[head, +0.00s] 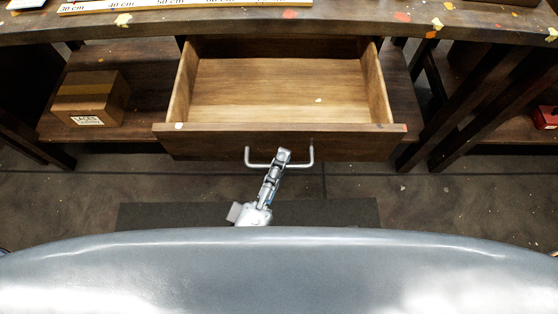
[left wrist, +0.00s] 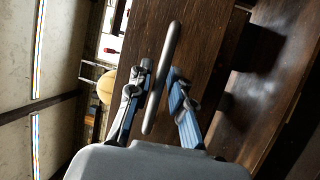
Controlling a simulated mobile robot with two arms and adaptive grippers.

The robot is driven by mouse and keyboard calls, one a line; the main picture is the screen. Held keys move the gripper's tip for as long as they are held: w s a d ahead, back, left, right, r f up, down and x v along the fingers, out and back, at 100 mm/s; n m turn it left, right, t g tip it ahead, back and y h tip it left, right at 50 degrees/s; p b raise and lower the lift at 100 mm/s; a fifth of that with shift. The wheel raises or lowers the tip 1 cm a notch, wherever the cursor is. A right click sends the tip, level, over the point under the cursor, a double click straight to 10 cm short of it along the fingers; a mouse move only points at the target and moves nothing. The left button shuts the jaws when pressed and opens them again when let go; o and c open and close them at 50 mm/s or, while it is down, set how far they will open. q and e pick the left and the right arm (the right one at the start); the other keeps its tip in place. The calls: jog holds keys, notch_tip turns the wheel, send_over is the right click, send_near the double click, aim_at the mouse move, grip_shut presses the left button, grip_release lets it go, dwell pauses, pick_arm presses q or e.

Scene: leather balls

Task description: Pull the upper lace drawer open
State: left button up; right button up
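The wooden drawer (head: 280,143) under the workbench stands well out from the bench in the head view, its inside in sight. It looks empty except for a small pale fleck on its floor. Its metal bar handle (head: 311,158) is on the front face. My left gripper (head: 283,155) is at the middle of this handle. In the left wrist view the handle bar (left wrist: 171,45) runs between the two fingers of the left gripper (left wrist: 159,70), which are closed in around it. My right gripper is not in view.
The workbench top (head: 360,22) with a ruler (head: 180,4) and scattered scraps lies above the drawer. A cardboard box (head: 90,99) with a laces label sits on the shelf at left. A red object (head: 545,117) is at far right. The floor before the drawer is clear.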

pick_arm(q)
jog(key=v, duration=1.2)
dwell(0.3)
